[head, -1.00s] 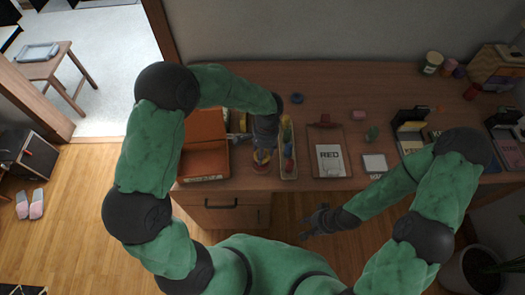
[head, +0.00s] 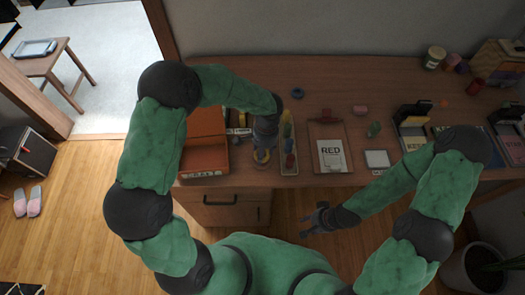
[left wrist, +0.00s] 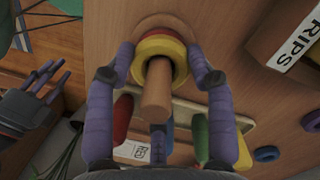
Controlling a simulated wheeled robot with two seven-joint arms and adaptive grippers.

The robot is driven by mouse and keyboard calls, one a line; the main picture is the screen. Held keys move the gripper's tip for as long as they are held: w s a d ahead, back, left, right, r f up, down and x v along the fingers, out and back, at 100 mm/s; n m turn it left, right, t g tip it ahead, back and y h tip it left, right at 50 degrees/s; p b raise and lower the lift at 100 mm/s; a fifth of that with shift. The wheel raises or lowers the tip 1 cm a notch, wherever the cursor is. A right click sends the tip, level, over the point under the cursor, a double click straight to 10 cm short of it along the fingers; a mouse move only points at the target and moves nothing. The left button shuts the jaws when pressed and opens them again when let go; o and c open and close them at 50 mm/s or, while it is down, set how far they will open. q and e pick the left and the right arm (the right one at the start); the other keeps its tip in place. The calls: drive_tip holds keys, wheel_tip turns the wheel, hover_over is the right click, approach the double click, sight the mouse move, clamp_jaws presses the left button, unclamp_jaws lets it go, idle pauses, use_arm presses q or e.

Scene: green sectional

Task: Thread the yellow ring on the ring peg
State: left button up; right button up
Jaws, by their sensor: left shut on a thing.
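The wooden ring peg (left wrist: 157,92) points toward the camera in the left wrist view. The yellow ring (left wrist: 160,46) encircles it near its base, with a red ring (left wrist: 160,33) just beneath. My left gripper (left wrist: 160,56) is shut on the yellow ring, with purple fingers on either side of it. In the head view my left gripper (head: 263,145) points down over the yellow ring (head: 261,157), hiding much of the peg. My right gripper (head: 316,219) is open and empty in front of the desk; it also shows in the left wrist view (left wrist: 40,85).
An orange-brown box (head: 203,160) stands left of the peg. A narrow tray (head: 289,168) with colored pieces is close on its right. A clipboard (head: 328,165) lies farther right. A blue ring (head: 297,93) lies behind. The desk's back middle is largely clear.

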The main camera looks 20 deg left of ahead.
use_arm(q)
drive_tip(key=o, duration=0.9)
drive_tip(key=shift+o, duration=0.2)
wheel_tip(320, 180, up, 12)
drive_tip(key=w, duration=0.1)
drive_tip(key=shift+w+d, duration=0.2)
drive_tip(key=shift+d, duration=0.15)
drive_tip(key=shift+f, duration=0.1)
